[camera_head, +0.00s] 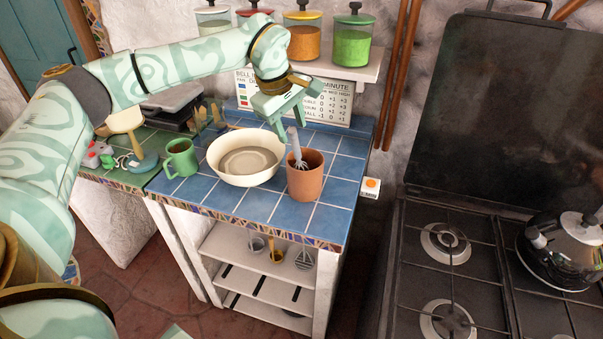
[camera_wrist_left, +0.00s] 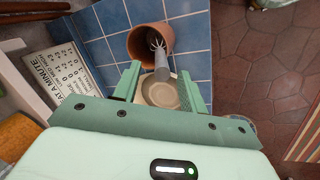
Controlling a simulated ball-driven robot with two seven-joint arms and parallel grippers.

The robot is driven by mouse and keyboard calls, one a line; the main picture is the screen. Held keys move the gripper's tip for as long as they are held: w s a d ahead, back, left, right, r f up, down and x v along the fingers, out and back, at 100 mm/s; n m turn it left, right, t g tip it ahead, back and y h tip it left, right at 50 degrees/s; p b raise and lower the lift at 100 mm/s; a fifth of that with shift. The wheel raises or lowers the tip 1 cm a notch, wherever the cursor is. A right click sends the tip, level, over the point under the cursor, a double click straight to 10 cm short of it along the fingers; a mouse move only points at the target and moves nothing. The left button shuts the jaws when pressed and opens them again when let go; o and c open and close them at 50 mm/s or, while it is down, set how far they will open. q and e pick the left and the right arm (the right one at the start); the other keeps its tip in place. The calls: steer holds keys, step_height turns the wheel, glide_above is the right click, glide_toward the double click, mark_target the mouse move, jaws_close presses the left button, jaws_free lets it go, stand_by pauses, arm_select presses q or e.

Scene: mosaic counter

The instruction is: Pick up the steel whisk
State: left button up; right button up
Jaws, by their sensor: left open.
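The steel whisk (camera_head: 294,144) stands tilted in a terracotta pot (camera_head: 305,182) on the blue tiled counter. Its grey handle sticks up out of the pot and its wires show at the pot's mouth. My left gripper (camera_head: 291,123) is open just above the pot, pointing down at the handle's top. In the left wrist view the whisk (camera_wrist_left: 162,66) points its handle toward the camera, between the two spread fingers (camera_wrist_left: 160,74), with a gap on each side. The pot (camera_wrist_left: 136,42) lies beyond the fingertips. My right gripper is not in view.
A cream bowl (camera_head: 226,171) stands directly left of the pot, with a green mug (camera_head: 181,158) farther left. A score card (camera_head: 335,106) leans at the back below a shelf of jars (camera_head: 353,42). The stove (camera_head: 415,270) with a kettle (camera_head: 565,250) is at right.

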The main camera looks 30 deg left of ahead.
mark_target(296, 151)
arm_select(q)
steer(key=b+x, duration=0.1)
steer(key=x, duration=0.4)
steer(key=shift+s+d+f, duration=0.1)
steer(key=shift+f, duration=0.1)
steer(key=shift+r, duration=0.1)
jaws_close()
